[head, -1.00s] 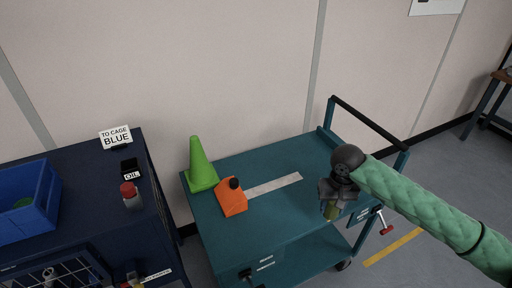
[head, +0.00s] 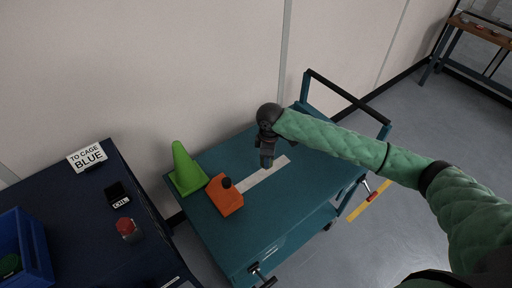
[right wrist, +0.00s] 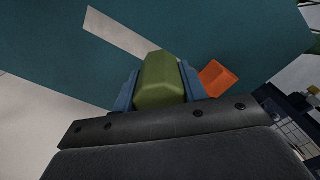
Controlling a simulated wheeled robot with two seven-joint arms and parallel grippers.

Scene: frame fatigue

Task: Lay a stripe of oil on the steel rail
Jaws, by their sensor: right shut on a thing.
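The steel rail (head: 262,176) is a pale flat strip on the teal cart top (head: 240,240). It also shows in the right wrist view (right wrist: 115,32). My right gripper (head: 266,160) is over the cart, by the far right part of the rail. It is shut on an olive-green block-like thing (right wrist: 160,80), gripped between blue fingers. That thing's lower end lies beside or over the rail; I cannot tell whether it touches. No oil stripe can be made out on the rail. My left gripper is not in view.
An orange block with a black knob (head: 225,198) stands at the rail's near left end, beside a green cone (head: 185,168). A dark bench (head: 90,235) at left holds a black OIL holder (head: 117,193), a red-capped bottle (head: 128,230) and a blue bin (head: 38,245). The cart's handle (head: 350,98) rises at right.

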